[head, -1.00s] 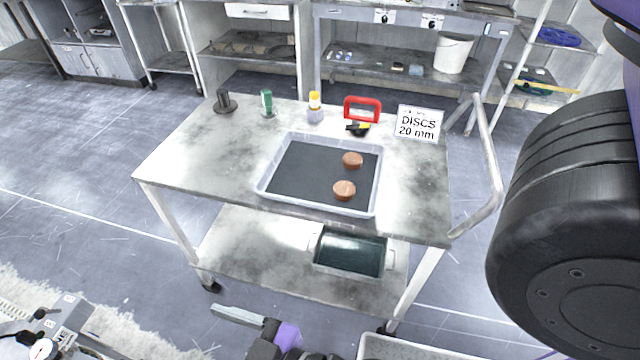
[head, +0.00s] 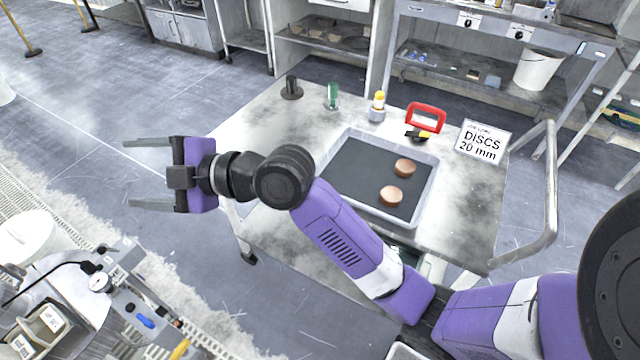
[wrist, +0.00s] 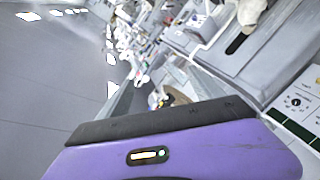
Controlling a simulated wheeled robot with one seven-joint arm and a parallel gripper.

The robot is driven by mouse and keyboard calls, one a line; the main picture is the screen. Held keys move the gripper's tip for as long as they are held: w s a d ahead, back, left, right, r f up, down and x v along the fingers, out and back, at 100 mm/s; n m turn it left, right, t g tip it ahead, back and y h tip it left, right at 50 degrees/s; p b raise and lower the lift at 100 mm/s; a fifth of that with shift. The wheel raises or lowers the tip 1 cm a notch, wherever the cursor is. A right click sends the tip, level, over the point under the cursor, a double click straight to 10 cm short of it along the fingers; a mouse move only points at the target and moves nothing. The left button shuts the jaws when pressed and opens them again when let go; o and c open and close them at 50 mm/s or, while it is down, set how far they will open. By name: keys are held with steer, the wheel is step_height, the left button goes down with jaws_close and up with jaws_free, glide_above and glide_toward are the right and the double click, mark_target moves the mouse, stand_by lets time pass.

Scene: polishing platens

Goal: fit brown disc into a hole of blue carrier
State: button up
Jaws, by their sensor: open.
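I cannot make out a blue carrier in any view.
The tray (head: 340,143) stands on the cart (head: 465,215). Behind it are a black holder (head: 291,88), a green bottle (head: 332,97), a yellow-capped bottle (head: 378,106), a red-framed item (head: 426,117) and a sign (head: 482,142). A machine (head: 130,290) stands lower left.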

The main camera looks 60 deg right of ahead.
steer(key=s+d+f+n+g+h+p, duration=0.1)
steer(key=d+f+n+g, duration=0.35)
steer(key=d, duration=0.35)
steer(key=n+g+h+p, duration=0.3)
steer(key=n+g+h, duration=0.25)
steer(key=g, duration=0.55)
glide_above(392, 195)
steer(key=shift+m+t+h, duration=0.25)
steer(key=shift+m, duration=0.15)
steer(key=f, duration=1.1)
steer(key=shift+w+a, duration=0.15)
steer(key=shift+a, duration=0.1)
steer(key=shift+s+d+f, duration=0.1)
steer(key=shift+s+f, duration=0.1)
steer(key=shift+f, duration=0.05)
step_height(392, 195, down, 7)
steer(key=shift+d+f+p, duration=0.15)
steer(key=shift+p, duration=0.35)
steer(key=shift+w, duration=0.1)
steer(key=c, duration=1.6)
